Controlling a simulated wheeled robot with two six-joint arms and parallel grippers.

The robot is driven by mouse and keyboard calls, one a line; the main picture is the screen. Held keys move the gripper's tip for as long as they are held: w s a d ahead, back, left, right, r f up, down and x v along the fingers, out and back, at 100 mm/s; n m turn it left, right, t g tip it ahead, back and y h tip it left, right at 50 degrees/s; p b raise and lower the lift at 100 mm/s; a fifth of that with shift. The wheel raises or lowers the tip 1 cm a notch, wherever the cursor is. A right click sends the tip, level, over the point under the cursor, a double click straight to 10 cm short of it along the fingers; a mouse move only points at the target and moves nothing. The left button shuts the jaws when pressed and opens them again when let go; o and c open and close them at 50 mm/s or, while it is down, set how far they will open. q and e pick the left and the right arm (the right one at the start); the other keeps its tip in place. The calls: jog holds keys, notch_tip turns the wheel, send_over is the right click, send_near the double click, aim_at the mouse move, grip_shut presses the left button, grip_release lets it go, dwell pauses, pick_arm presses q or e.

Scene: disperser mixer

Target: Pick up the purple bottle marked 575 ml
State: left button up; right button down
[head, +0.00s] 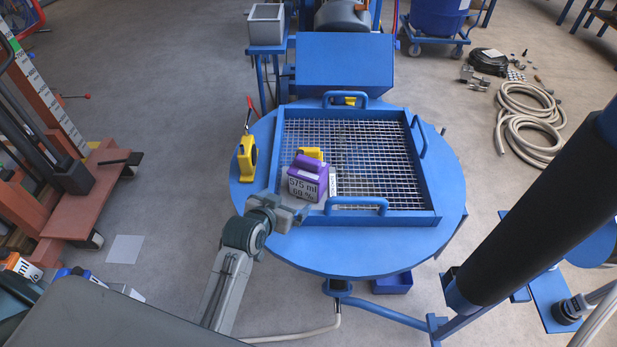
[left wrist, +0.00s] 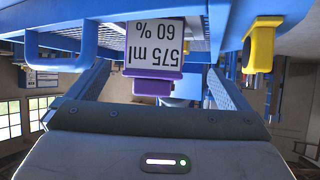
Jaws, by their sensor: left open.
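The purple bottle marked 575 ml (head: 308,180) stands on the near left part of the wire-mesh tray (head: 430,217). Its white label faces me. In the left wrist view the purple bottle (left wrist: 155,58) appears upside down, with its label between the finger lines. My left gripper (head: 287,212) is open and empty, just in front and a little left of the bottle. In the left wrist view its two fingers (left wrist: 160,95) reach forward on either side of the bottle's image. Whether the fingertips flank the bottle itself is hard to tell.
The blue tray has raised walls and arched handles, one at the near side (head: 357,202). A yellow item (head: 310,153) is directly behind the bottle. A yellow tool (head: 246,160) stands on the round blue table (head: 330,255) left of the tray. The tray's right half is clear.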

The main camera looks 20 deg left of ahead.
aim_at(304, 174)
pick_arm(q)
jog(key=shift+t, duration=0.8)
jog(key=w, duration=0.1)
jog(key=w+r, duration=0.1)
jog(key=w, duration=0.1)
jog(key=w+d+r, duration=0.1)
jog(key=shift+w+d, duration=0.1)
jog(key=shift+w, duration=0.6)
jog(key=p+x, duration=0.1)
jog(key=x, duration=0.4)
jog(key=shift+d, duration=0.15)
jog(key=w+p, duration=0.1)
jog(key=w, duration=0.2)
jog(key=w+p, duration=0.1)
jog(key=shift+w+d+f+p, duration=0.15)
jog(key=shift+d+f+p, duration=0.15)
jog(key=shift+p, duration=0.05)
jog(key=shift+w+f, duration=0.35)
jog(key=shift+w, duration=0.1)
pick_arm(e)
jog(key=s, duration=0.8)
jog(key=shift+f, duration=0.35)
pick_arm(q)
jog(key=shift+c, duration=0.2)
